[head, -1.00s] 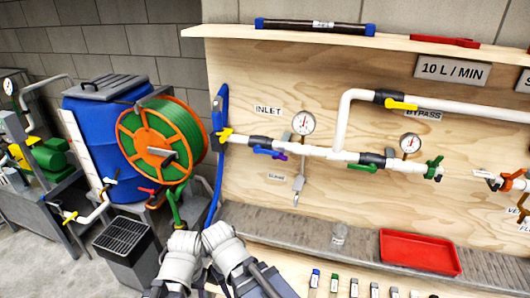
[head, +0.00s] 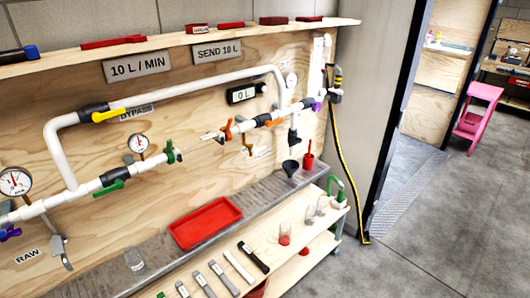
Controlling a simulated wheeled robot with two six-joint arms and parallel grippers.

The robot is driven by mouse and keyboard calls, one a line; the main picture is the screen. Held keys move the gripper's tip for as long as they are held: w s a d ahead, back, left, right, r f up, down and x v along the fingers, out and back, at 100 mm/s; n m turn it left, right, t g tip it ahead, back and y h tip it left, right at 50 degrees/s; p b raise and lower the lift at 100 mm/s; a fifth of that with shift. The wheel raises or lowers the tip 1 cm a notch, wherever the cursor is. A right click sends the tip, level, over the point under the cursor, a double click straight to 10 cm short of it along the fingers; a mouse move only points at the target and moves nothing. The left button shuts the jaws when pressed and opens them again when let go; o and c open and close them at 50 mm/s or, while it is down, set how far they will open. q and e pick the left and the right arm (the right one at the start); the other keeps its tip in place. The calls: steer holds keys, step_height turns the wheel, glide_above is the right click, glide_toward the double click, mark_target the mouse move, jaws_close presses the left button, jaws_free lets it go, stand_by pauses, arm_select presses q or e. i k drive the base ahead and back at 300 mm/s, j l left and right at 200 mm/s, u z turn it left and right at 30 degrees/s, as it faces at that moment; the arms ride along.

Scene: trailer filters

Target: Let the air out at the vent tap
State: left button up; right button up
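A small tap with a yellow-orange handle (head: 247,150) hangs below the white pipe run, right of the middle of the panel. A small label (head: 263,152) beside it is too small to read, so I cannot tell for certain that this is the vent tap. Just above it on the pipe are an orange-handled coupling (head: 226,131) and an orange valve lever (head: 273,122). A gap in the pipe lies between the orange coupling and a green-handled coupling (head: 171,152). Neither of my grippers is in view.
Below the panel run a grey drip ledge with a red tray (head: 205,222), a black funnel (head: 290,167) and a clear jar (head: 135,262). A lower shelf (head: 318,226) holds cups and several strips. Open floor and a pink stool (head: 476,115) are at the right.

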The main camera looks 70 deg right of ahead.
mark_target(255, 151)
steer(key=z, duration=1.6)
steer(key=i+l+z, duration=0.2)
steer(key=l+z, duration=0.2)
steer(key=i+l, duration=0.2)
steer(key=l, duration=0.15)
steer(key=i+l, duration=0.2)
steer(key=l, duration=0.2)
